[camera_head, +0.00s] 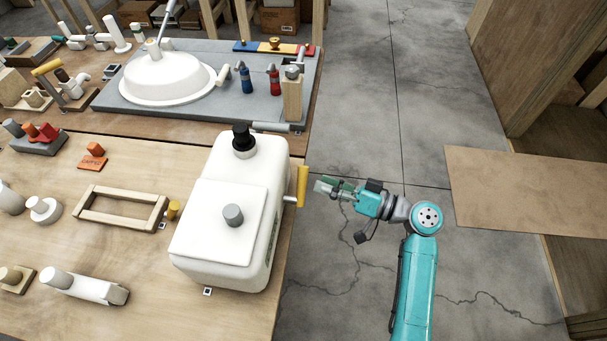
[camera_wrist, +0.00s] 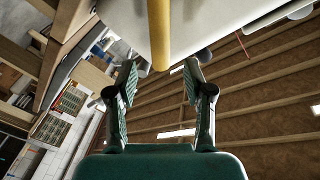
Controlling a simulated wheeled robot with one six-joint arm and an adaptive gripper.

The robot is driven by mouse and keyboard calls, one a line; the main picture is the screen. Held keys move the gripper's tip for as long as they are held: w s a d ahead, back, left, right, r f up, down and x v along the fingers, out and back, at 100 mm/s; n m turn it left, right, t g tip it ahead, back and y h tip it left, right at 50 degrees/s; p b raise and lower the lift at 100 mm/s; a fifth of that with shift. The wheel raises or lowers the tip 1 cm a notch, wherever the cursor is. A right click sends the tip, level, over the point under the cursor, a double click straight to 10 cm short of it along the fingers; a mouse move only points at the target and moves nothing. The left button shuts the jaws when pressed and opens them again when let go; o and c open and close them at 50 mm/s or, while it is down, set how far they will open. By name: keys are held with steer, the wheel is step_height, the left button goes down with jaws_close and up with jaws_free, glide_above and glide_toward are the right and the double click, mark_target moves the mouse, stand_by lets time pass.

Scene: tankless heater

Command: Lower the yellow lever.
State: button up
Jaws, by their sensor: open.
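The white heater box (camera_head: 232,215) stands at the right edge of the wooden workbench. The yellow lever (camera_head: 302,186) is on its right side and stands upright, on a short grey stem. My gripper (camera_head: 322,187) is open and empty, just right of the lever and apart from it. In the wrist view, the yellow lever (camera_wrist: 159,36) comes down from the top middle, with its end just ahead of the gap between the fingertips of my gripper (camera_wrist: 162,80). The white heater body (camera_wrist: 215,18) fills the top of that view.
A black-capped fitting (camera_head: 243,141) and a grey knob (camera_head: 233,214) are on top of the heater. A wooden frame (camera_head: 121,208) and a second yellow piece (camera_head: 173,210) lie left of it. A brown board (camera_head: 530,190) is at the right. Open floor lies between.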

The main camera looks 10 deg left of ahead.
mark_target(303, 177)
steer(key=shift+x, duration=3.2)
jaws_close()
